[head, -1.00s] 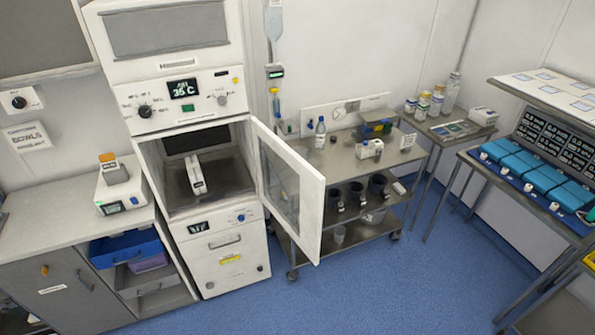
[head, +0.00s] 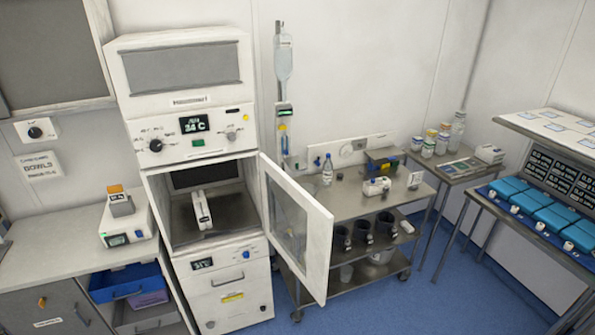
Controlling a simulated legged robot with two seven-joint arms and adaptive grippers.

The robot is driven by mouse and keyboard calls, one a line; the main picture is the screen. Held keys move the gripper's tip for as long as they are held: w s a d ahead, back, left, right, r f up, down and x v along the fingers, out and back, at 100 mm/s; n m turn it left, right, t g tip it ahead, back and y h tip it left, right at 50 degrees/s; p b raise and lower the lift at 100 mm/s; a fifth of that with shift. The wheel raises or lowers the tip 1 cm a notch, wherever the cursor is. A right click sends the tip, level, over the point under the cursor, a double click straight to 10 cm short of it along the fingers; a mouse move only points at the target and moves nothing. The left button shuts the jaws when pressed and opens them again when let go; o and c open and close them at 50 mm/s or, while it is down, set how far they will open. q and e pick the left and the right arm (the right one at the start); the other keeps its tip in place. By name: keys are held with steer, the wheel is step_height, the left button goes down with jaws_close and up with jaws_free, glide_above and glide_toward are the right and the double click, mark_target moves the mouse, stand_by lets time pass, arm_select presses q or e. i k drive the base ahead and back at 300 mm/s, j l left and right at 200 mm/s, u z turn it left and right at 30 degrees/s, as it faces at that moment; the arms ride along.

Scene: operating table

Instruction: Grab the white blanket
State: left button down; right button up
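A white, folded item (head: 202,209), possibly the blanket, stands upright inside the open chamber of a white warming cabinet (head: 158,261). It is small in view, so I cannot tell for sure that it is cloth. The cabinet's display reads about 34 C. Its glazed door (head: 296,228) is swung open to the right. Neither of my grippers shows in the head view.
A steel cart (head: 345,203) with a bottle, boxes and dark cups stands right of the door. A counter (head: 50,255) with a small device (head: 126,226) and open blue drawer (head: 125,283) is at left. Blue floor (head: 440,297) is clear at lower right.

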mark_target(200, 202)
steer(key=u, duration=0.35)
steer(key=i+l+u, duration=0.15)
steer(key=u, duration=0.15)
steer(key=l+u, duration=0.15)
steer(key=u, duration=0.2)
steer(key=i+l+u, duration=0.2)
steer(key=l, duration=0.35)
steer(key=i+l+u, duration=0.15)
steer(key=l, duration=0.45)
steer(key=l+u, duration=0.2)
steer(key=l, duration=0.35)
steer(key=i+l+u, duration=0.2)
steer(key=l, duration=0.45)
steer(key=k+j, duration=0.05)
steer(key=k, duration=0.05)
